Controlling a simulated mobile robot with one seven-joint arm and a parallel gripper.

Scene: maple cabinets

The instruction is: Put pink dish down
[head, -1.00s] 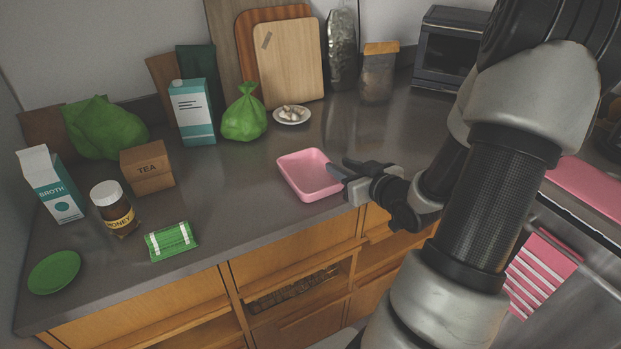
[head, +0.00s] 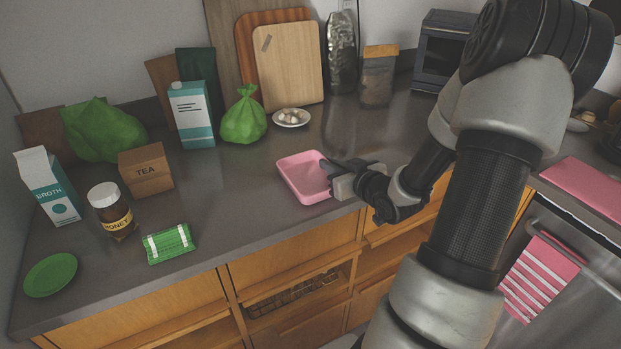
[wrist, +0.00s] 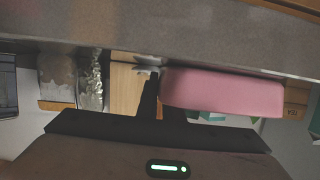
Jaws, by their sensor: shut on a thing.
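The pink dish (head: 301,178) is a shallow rectangular tray at the front edge of the grey countertop (head: 235,200) in the head view. My gripper (head: 328,170) is shut on the dish's right wall, reaching in from the right. In the wrist view the pink dish (wrist: 222,92) shows side-on, with the dark fingers (wrist: 157,95) at its left end. The dish looks about level and at or just above the counter; I cannot tell whether its base touches.
Behind the dish are a green bag (head: 243,118), a small plate with pale pieces (head: 291,117) and cutting boards (head: 290,65). To the left are a tea box (head: 146,172), a honey jar (head: 110,208) and a green packet (head: 170,243). Counter around the dish is clear.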

